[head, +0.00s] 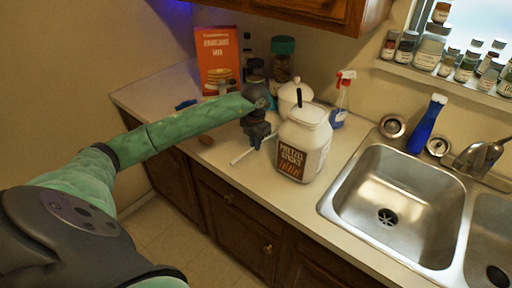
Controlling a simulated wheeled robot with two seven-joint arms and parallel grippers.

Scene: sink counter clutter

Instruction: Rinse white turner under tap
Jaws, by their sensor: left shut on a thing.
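My left gripper (257,143) is over the counter behind and left of the pretzel jar, pointing down. It is shut on the white turner (239,157), whose thin white end sticks out to the lower left, close to the counter top. The rest of the turner is hidden by the gripper and jar. I cannot tell whether it touches the counter. The tap (478,156) is at the far right behind the steel sink (355,185). No water shows in the left basin. My right gripper is out of view.
The pretzel jar (304,145) stands between my left gripper and the sink. A spray bottle (341,103), white canister (293,96), green-lidded jar (282,66) and pancake mix box (216,58) stand behind. A blue bottle (427,125) stands behind the sink.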

